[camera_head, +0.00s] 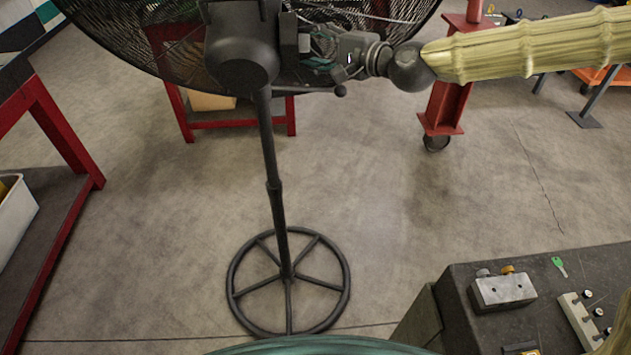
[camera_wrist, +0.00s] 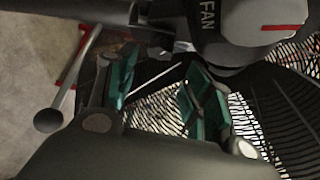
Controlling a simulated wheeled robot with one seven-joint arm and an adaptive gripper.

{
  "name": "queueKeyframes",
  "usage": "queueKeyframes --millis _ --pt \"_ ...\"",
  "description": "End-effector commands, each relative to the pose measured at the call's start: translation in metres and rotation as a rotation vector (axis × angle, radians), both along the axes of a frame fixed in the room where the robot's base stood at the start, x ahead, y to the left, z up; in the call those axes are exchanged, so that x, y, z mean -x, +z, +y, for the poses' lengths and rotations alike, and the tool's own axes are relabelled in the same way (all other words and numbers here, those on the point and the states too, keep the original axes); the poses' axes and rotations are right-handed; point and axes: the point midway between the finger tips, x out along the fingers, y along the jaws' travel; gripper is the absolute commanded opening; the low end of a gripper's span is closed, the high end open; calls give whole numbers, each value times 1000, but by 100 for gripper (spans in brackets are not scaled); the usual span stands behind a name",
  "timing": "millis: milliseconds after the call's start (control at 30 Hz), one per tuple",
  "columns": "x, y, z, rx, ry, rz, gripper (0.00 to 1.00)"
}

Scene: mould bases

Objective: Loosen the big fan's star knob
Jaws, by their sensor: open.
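The big fan (camera_head: 240,55) stands on a dark pole with a round spoked foot, its motor housing at the top of the head view. My gripper (camera_head: 308,45) is beside the housing's right side, reached in from the right. In the wrist view my gripper (camera_wrist: 163,82) is open, its two green-padded fingers spread apart, with no thing clearly held between them. The fan's housing (camera_wrist: 250,20), marked FAN, is just beyond the right finger. I cannot make out the star knob; dark parts near the fingertips are too dim to tell apart.
The fan's wire cage is close behind. A dark bench (camera_head: 445,300) with a metal block (camera_head: 503,292) is at lower right.

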Motion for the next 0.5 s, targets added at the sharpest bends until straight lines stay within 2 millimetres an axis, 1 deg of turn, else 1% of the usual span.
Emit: queueKeyframes --millis 33,200,500 --pt "4 0 -5 -2 -1 -2 51" --pt "18 3 -18 -1 0 -1 51" --pt "22 -32 -9 50 9 31 51"
